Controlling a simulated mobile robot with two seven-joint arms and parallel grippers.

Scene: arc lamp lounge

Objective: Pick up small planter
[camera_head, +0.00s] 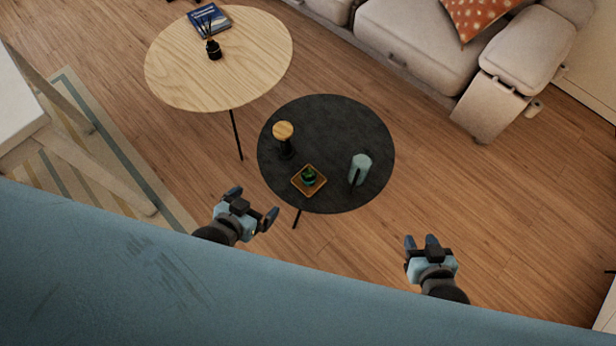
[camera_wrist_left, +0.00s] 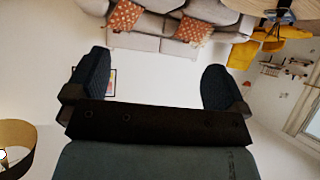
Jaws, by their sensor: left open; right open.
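The small planter (camera_head: 309,177), dark with a green plant, sits on a square wooden tray (camera_head: 320,189) near the front edge of the round black table (camera_head: 335,118). My left gripper (camera_head: 254,203) is open and empty, left of and nearer than the table, apart from the planter. Its two fingers also show in the left wrist view (camera_wrist_left: 155,85), with nothing between them. My right gripper (camera_head: 422,241) is open and empty, to the right of and nearer than the table. The planter is not in the left wrist view.
On the black table stand a wooden-topped black object (camera_head: 283,131) and a pale green cylinder (camera_head: 361,166). A light wood table (camera_head: 250,70) holds a book (camera_head: 209,20) and a reed diffuser (camera_head: 213,49). A sofa (camera_head: 420,40) is behind. Wood floor at right is clear.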

